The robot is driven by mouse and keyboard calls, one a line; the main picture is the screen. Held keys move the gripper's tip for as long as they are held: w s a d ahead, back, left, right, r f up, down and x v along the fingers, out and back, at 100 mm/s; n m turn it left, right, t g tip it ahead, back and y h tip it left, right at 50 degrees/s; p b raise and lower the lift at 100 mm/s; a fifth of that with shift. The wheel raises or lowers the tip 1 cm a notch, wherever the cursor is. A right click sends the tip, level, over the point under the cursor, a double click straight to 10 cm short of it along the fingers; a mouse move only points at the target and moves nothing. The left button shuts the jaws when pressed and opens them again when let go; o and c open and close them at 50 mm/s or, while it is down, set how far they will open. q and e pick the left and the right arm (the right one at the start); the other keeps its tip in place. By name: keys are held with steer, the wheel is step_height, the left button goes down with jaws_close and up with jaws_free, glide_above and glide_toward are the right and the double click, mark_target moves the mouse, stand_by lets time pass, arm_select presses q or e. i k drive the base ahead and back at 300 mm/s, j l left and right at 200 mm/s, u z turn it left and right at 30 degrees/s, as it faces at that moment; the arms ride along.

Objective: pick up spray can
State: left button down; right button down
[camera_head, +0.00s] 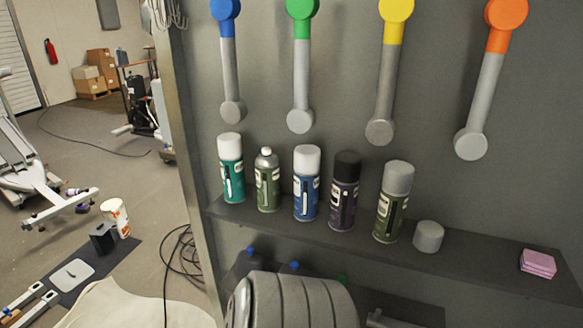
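Several spray cans stand upright in a row on a dark shelf (465,268) in the head view. From left to right they are a teal can with a white cap (232,178), an olive can with a bare nozzle top (268,188), a blue can with a white cap (306,195), a dark purple can with a black cap (344,203) and a green can with a grey cap (391,212). A loose grey cap (429,237) sits right of the green can.
A pink sponge stack (537,263) lies at the shelf's right end. Colour-ended grey tools (300,75) hang above the cans. A lower shelf holds partly hidden blue-topped items. At left, the floor has cables (182,260), a white tub (116,217) and a dark mat (115,262).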

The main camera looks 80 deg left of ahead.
mark_target(267, 170)
steer(key=k+j+u, duration=0.15)
steer(key=u, duration=0.3)
steer(key=k+j+u, duration=0.25)
steer(key=u, duration=0.25)
steer(key=k+j+u, duration=0.2)
steer(key=u, duration=0.25)
steer(key=k+j, duration=0.15)
steer(key=j, duration=0.3)
steer(key=k+j+u, duration=0.15)
steer(key=j, duration=0.3)
steer(key=k+j, duration=0.1)
steer(key=j, duration=0.35)
steer(key=l+z, duration=0.1)
steer(key=z, duration=1.85)
steer(key=j+u, duration=0.1)
steer(key=u, duration=1.9)
